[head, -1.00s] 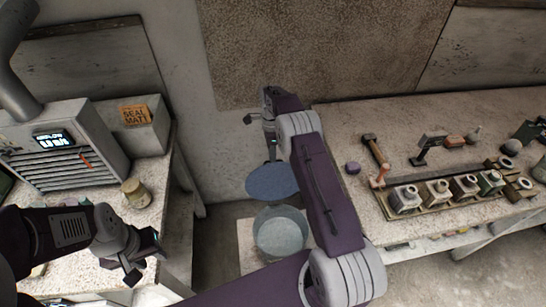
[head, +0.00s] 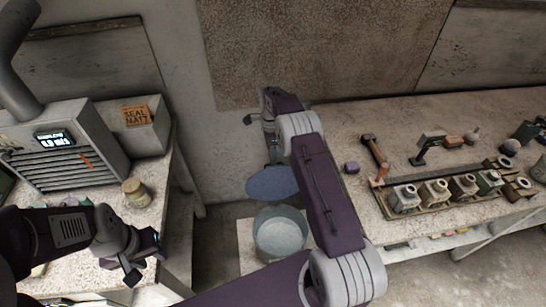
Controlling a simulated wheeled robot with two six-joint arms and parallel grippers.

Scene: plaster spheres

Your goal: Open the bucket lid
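The grey bucket (head: 281,236) stands on a pale low surface between the two benches, its open top showing an empty-looking inside. Its blue-grey round lid (head: 271,184) is off the mouth, above and behind the bucket in the picture. My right gripper (head: 273,150) is over the lid, with a small dark upright part between it and the lid. My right forearm hides the lid's right edge. Its fingers are too small to tell how they close. My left gripper (head: 138,269) is over the left bench, apart from the bucket; its finger gap is unclear.
The left bench holds a vented machine (head: 62,150), a box with an orange label (head: 136,115) and a jar (head: 137,192). The right bench carries a hammer (head: 374,150) and a tray of small containers (head: 440,203). A narrow floor gap lies between the benches.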

